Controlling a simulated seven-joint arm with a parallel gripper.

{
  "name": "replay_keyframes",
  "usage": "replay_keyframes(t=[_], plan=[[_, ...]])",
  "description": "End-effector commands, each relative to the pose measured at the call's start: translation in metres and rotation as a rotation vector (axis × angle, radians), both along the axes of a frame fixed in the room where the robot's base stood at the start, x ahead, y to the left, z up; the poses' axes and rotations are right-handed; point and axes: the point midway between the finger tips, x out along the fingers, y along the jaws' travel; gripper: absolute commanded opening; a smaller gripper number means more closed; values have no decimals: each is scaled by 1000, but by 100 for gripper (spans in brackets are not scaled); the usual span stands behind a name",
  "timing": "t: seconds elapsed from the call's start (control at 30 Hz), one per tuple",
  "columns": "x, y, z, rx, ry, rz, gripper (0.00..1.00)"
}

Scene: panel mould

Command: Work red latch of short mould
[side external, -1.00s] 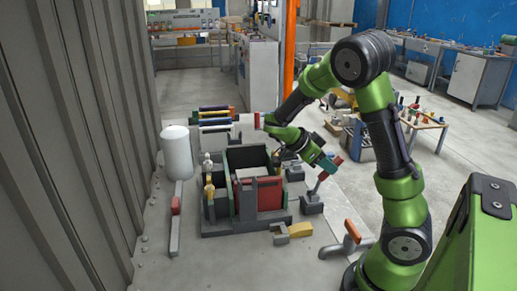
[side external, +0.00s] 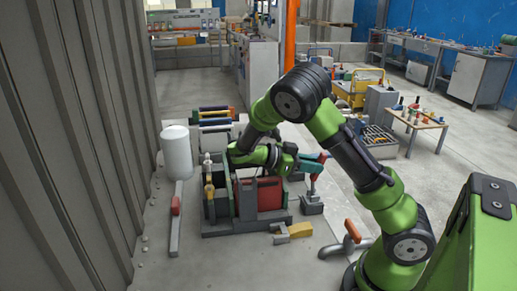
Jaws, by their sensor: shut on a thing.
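The mould (side external: 217,229) is a dark grey frame with green walls and a red panel (side external: 269,197), standing on the pale platform. A red latch handle (side external: 313,184) stands nearly upright on a grey base (side external: 311,207) at the mould's right side. My gripper (side external: 318,162) reaches over the mould from the left, with its teal fingers at the top of this handle. It is shut on the red latch; the fingers hide the handle's upper end. My wrist hides part of the mould's back.
A yellow-handled latch (side external: 299,230) lies at the front right of the mould. Another red-handled piece (side external: 352,231) stands farther right. A long grey bar with a red grip (side external: 175,206) and a white cylinder (side external: 177,152) are on the left.

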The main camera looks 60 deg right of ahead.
Motion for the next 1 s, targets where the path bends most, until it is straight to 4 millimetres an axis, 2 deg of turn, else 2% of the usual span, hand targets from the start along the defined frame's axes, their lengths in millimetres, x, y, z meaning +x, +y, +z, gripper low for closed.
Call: replay_keyframes(t=[0.2,0.23,0.4,0.77,1.0], plan=[[0,0,-1,3,0,3,0],[0,0,-1,3,0,3,28],[0,0,-1,3,0,2,51],[4,3,1,1,0,2,51],[34,32,14,-2,-3,6,51]])
